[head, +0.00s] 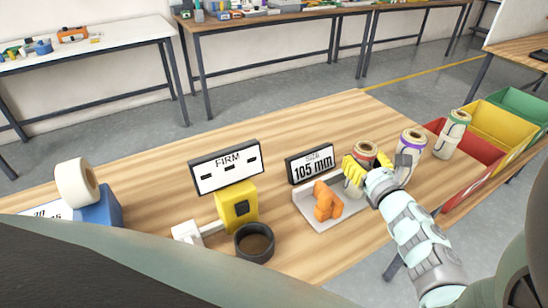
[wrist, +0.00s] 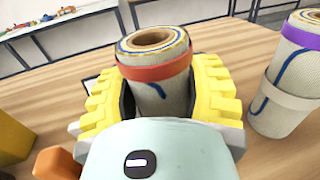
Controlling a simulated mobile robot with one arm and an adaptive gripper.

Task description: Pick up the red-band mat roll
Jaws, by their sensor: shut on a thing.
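The red-band mat roll (wrist: 157,72) stands upright between the yellow fingers of my gripper (wrist: 160,92) in the wrist view. It is a grey-beige roll with a red band near its top and a blue line on its side. My gripper is shut on it, one finger on each side. Its lower part is hidden by my gripper. In the head view the red-band roll (head: 365,149) shows at the right of the table, with my gripper (head: 358,170) around it. I cannot tell whether its base touches the table.
A purple-band roll (head: 411,143) stands close on the right, with a green-band roll (head: 456,125) beyond it. Red (head: 478,160), yellow and green bins line the right edge. A grey tray (head: 340,217) with an orange part (head: 327,201) and a "105 mm" sign (head: 311,164) stand left.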

